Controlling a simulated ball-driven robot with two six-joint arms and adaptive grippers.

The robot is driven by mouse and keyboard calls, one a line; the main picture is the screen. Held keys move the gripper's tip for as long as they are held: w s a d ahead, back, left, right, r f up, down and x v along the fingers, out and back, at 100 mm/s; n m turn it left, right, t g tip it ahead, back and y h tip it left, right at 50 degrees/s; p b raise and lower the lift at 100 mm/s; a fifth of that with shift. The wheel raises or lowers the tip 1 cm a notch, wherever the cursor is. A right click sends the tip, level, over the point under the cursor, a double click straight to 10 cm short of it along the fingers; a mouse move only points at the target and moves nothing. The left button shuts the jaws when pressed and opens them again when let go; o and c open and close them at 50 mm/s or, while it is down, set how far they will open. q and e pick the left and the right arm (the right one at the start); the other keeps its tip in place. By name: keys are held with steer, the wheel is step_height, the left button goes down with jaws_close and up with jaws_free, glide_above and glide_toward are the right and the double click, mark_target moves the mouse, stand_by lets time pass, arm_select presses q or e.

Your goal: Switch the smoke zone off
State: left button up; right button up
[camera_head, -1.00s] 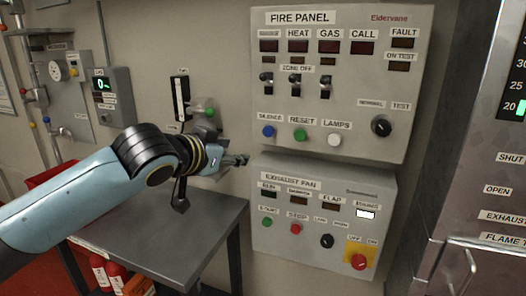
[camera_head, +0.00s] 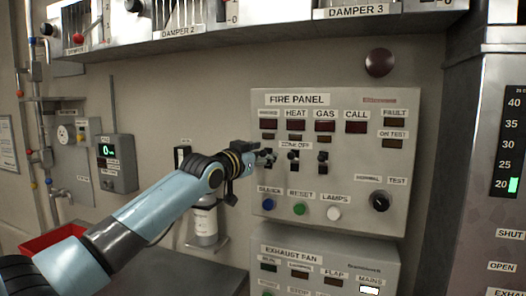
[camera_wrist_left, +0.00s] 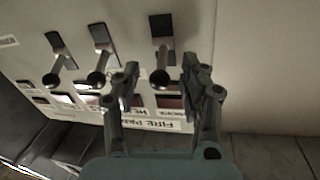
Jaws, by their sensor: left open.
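The fire panel (camera_head: 340,150) is on the wall, with a ZONE OFF row of three toggles. The smoke toggle, leftmost in the row, is mostly hidden behind my left gripper (camera_head: 267,157) in the head view. The heat toggle (camera_head: 293,156) and gas toggle (camera_head: 322,157) are clear. In the upside-down wrist view, my left gripper (camera_wrist_left: 158,82) is open, its fingers on either side of the smoke toggle (camera_wrist_left: 162,62). Contact cannot be told. The three ball-ended levers all point the same way, toward the panel's title. My right gripper is not in view.
A rotary knob (camera_head: 380,201) is at right. The exhaust fan panel (camera_head: 325,262) is below; the damper shelf (camera_head: 270,33) is above.

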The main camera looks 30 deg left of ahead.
arm_select(q)
steer(key=shift+w, duration=0.3)
jaws_close()
